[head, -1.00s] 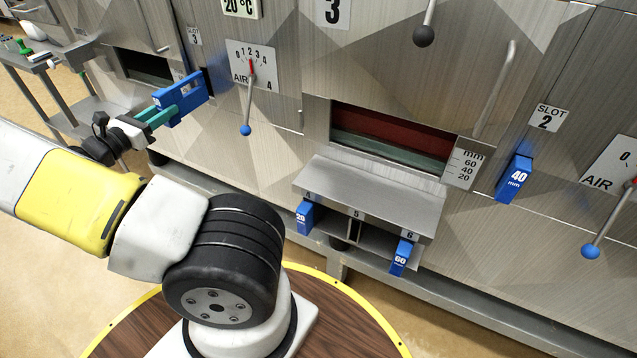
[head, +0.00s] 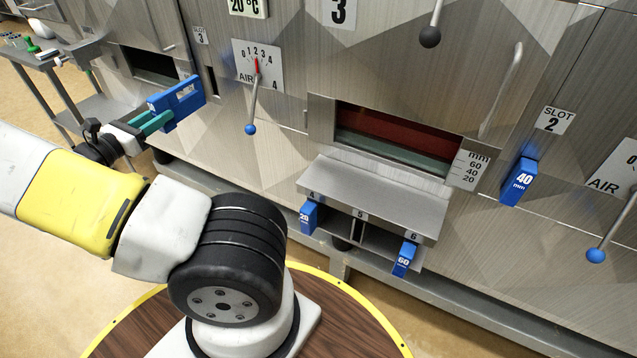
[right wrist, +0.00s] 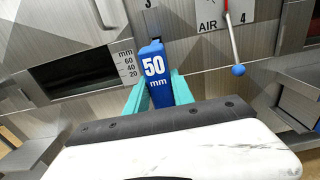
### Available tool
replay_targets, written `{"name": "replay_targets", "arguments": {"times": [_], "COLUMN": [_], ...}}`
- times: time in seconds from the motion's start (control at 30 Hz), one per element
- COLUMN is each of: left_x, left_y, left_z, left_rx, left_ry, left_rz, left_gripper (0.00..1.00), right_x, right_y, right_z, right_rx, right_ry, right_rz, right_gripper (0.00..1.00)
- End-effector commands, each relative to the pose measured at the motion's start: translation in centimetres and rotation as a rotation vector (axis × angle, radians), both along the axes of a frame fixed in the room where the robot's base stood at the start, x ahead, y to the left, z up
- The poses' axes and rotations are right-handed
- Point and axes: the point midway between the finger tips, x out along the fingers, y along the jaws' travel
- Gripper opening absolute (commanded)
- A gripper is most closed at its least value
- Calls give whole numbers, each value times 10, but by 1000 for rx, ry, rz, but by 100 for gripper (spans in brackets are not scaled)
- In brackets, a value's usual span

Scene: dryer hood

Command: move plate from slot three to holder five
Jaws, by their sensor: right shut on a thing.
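My right gripper (head: 153,122), with teal fingers, is shut on the blue plate (head: 184,98) and holds it in front of the furnace wall. In the right wrist view the plate (right wrist: 155,75) reads 50 mm and stands between the teal fingers. Slot three (head: 211,80) is a dark slit under the SLOT 3 label, just right of the plate; the plate looks clear of it. Holder five (head: 358,229) is the middle place under the metal shelf, marked 5, with no blue plate in it. My left gripper is not in view.
Blue plates hang in holder four (head: 309,217) and holder six (head: 404,260). A 40 mm plate (head: 518,182) sits in slot two. The AIR lever (head: 251,105) hangs between slot three and the holder shelf (head: 375,198). A grey cart (head: 75,95) stands at the left.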

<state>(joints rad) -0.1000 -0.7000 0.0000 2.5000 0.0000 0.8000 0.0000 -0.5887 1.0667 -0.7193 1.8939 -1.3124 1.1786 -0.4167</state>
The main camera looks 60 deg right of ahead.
Motion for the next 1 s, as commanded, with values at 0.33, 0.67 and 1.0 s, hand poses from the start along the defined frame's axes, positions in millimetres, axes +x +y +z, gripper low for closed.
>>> {"name": "replay_targets", "arguments": {"times": [0.33,0.67,1.0], "left_x": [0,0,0], "left_y": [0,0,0], "left_z": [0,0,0], "left_rx": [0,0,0], "left_ry": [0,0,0], "left_rz": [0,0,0], "left_gripper": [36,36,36], "right_x": [-2,-4,-7], "right_y": [32,66,96], "right_z": [0,0,1], "right_rx": [0,-1,-1], "right_ry": [-2,-1,-1], "right_rz": [3,3,2], "right_gripper": [0,0,0]}}
